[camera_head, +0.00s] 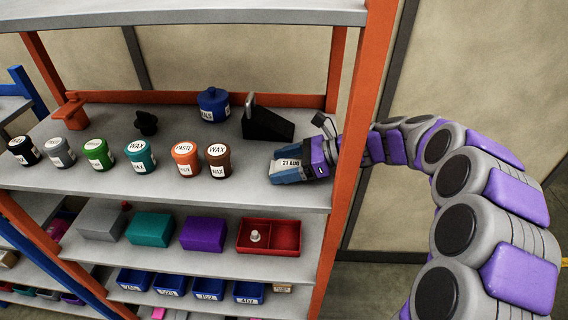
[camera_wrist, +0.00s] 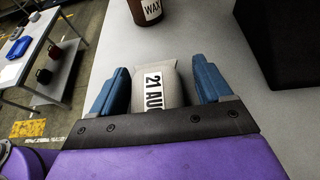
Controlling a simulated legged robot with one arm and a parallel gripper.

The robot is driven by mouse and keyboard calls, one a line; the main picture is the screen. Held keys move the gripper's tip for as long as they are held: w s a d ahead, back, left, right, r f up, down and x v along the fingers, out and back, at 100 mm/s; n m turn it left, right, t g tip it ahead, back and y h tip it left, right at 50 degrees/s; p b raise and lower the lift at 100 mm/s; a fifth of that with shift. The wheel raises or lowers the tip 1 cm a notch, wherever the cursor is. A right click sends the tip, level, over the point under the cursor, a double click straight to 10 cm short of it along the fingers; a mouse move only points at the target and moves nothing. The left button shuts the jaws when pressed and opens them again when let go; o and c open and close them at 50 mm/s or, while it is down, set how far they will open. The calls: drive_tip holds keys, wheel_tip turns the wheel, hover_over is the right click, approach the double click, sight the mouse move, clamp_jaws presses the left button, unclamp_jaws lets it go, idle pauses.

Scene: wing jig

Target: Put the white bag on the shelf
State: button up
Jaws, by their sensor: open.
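The white bag (camera_wrist: 166,82), greyish-white with a "21 AUG" label, lies on the grey shelf (camera_head: 200,190) near its right front end. In the head view only a little of the bag (camera_head: 291,162) shows, with its label, beside my gripper. My gripper (camera_wrist: 166,80) is open, with one blue finger on each side of the bag. The fingers seem slightly apart from the bag. In the head view my gripper (camera_head: 287,175) is low over the shelf, just left of the orange right post.
A brown wax jar (camera_head: 218,160) stands left of my gripper, with several other jars in the row. A black wedge-shaped stand (camera_head: 266,124) is behind. The orange post (camera_head: 358,130) stands close to my arm. Boxes and a red tray (camera_head: 270,237) fill the shelf below.

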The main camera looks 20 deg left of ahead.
drive_tip(key=shift+s+f, duration=0.15)
drive_tip(key=shift+f, duration=0.2)
drive_tip(key=shift+d+r, duration=0.1)
drive_tip(key=shift+r, duration=0.05)
drive_tip(key=v, duration=1.1)
drive_tip(key=shift+d+r, duration=0.2)
drive_tip(key=shift+d, duration=0.1)
drive_tip(key=shift+w+d+r, duration=0.15)
drive_tip(key=shift+w+d, duration=0.05)
drive_tip(key=shift+d, duration=0.05)
drive_tip(key=shift+w+r, duration=0.1)
drive_tip(key=shift+r, duration=0.05)
drive_tip(key=shift+d, duration=0.15)
